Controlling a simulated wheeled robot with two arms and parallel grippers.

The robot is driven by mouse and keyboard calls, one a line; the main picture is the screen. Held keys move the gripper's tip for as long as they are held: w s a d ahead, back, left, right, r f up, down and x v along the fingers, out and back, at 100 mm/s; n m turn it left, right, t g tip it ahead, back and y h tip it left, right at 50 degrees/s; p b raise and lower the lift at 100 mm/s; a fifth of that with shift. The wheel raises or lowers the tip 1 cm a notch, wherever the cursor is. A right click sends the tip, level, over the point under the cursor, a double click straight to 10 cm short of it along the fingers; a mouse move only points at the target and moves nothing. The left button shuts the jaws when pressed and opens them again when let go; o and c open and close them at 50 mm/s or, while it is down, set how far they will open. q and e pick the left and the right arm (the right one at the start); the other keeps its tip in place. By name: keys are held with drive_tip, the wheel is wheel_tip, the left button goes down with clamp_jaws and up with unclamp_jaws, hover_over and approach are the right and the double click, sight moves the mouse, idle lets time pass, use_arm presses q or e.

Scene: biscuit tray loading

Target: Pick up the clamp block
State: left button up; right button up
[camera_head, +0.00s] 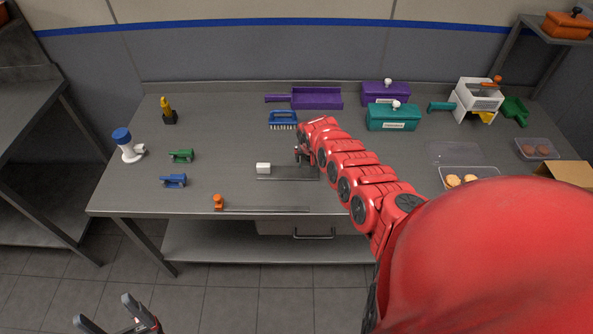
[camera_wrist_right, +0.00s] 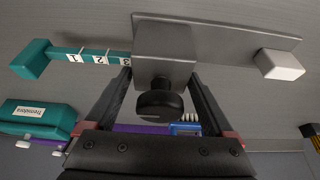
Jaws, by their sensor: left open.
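The clamp block appears to be the grey metal block (camera_wrist_right: 165,50) with a round black knob (camera_wrist_right: 160,103), sitting at a long grey plate (camera_wrist_right: 235,38). My right gripper (camera_wrist_right: 160,72) has one fingertip on either side of the block, with the knob between the fingers. I cannot tell whether the fingers touch the block. In the head view, my right gripper (camera_head: 303,156) is over the plate (camera_head: 290,172) mid-table and hides most of the block. My left gripper (camera_head: 104,310) is open and empty, below the table's front edge at the lower left.
A white block (camera_head: 263,168) is at the plate's left end. A teal numbered bar (camera_wrist_right: 80,57) lies by the block. An orange-ended rod (camera_head: 265,208) lies near the front edge. A blue brush (camera_head: 283,119) and teal box (camera_head: 393,118) stand behind.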

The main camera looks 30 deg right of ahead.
clamp_jaws()
idle(0.4)
